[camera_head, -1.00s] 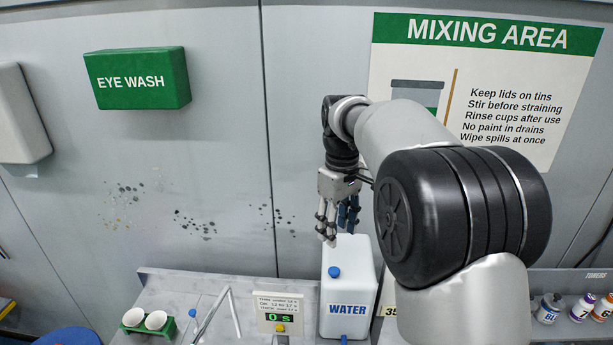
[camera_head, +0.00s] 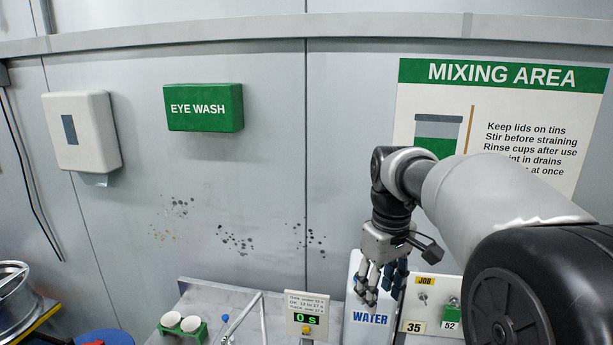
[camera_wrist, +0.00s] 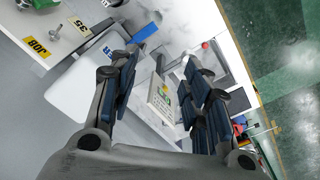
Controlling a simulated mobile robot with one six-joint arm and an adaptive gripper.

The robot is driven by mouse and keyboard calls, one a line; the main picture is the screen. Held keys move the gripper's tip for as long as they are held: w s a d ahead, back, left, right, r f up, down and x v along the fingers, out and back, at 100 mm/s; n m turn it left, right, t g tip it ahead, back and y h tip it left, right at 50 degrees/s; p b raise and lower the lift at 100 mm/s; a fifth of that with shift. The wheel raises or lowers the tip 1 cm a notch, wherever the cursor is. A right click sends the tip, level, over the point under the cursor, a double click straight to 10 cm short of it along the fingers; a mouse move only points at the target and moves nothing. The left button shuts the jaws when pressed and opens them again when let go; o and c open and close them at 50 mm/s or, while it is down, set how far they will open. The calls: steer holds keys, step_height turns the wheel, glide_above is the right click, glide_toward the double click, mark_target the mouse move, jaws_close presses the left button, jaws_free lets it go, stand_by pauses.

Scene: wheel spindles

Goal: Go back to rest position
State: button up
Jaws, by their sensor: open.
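My gripper (camera_head: 380,285) hangs fingers-down in front of the white water container (camera_head: 361,322) in the head view. It covers part of the container, and I cannot tell whether they touch. In the wrist view my gripper (camera_wrist: 165,95) shows its dark blue finger pads apart, with nothing held between them. The white container (camera_wrist: 85,88) is left of and behind the left finger there.
A timer (camera_head: 307,316) reading "0 s" stands left of the water container. Two white cups sit in a green holder (camera_head: 196,336). The wall carries an eye wash box (camera_head: 204,108) and a mixing area sign (camera_head: 500,75).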

steer(key=s+f+m+t+b, duration=0.4)
steer(key=s+f+m+b, duration=0.1)
steer(key=s+f+b, duration=1.4)
steer(key=s+f, duration=0.4)
steer(key=s, duration=0.4)
steer(key=shift+m, duration=0.4)
